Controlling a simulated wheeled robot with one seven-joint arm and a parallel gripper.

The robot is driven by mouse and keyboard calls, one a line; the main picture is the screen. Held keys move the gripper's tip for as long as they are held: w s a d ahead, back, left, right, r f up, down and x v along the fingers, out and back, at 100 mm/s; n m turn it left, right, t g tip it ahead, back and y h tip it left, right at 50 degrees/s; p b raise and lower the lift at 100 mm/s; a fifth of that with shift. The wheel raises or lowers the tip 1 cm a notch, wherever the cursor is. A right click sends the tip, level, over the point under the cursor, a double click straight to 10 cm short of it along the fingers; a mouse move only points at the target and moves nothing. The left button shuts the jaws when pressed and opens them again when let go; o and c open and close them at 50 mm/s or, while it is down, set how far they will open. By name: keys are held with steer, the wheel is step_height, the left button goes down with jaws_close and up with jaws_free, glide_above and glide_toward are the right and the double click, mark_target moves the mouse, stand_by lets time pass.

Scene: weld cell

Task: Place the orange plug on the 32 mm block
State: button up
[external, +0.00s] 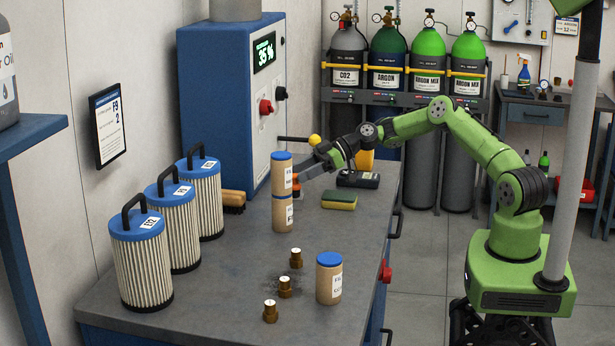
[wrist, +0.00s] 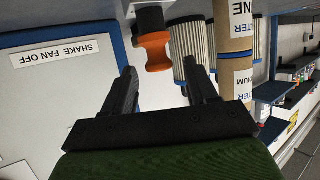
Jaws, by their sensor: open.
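The orange plug (wrist: 156,51) shows in the wrist view as a spool-shaped orange piece joined to a dark grey round part (wrist: 149,20). My gripper (wrist: 163,78) is open, with the plug just beyond and between its two fingertips, apart from them. In the external view, my gripper (external: 306,172) reaches in from the right beside a stack of cardboard cans. A small orange patch (external: 297,187) shows below it, partly hidden by the stack. I cannot pick out the 32 mm block or read any size mark.
The stacked cans (external: 282,178) stand close left of my gripper; they show in the wrist view (wrist: 235,70). A sponge (external: 339,201) and a black device (external: 357,180) lie right. Filters (external: 142,265), brass fittings (external: 285,287) and another can (external: 329,280) stand on the bench (external: 230,290).

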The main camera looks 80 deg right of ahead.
steer(key=v, duration=1.2)
steer(key=s+a+r+g+h, duration=0.2)
steer(key=s+a+r+g, duration=0.1)
steer(key=a, duration=0.7)
steer(key=s+a+r+g+h, duration=0.2)
steer(key=s+a+r+g, duration=0.15)
steer(key=a, duration=0.65)
steer(key=s+a+r+m+h, duration=0.1)
steer(key=s+a+m, duration=0.1)
steer(key=s, duration=1.1)
steer(key=s+a+r+m+h, duration=0.1)
steer(key=s+m, duration=0.3)
steer(key=s, duration=0.8)
steer(key=shift+s+a+r+t+h, duration=0.3)
steer(key=shift+a+h, duration=0.3)
steer(key=shift+a, duration=0.25)
steer(key=shift+s, duration=0.1)
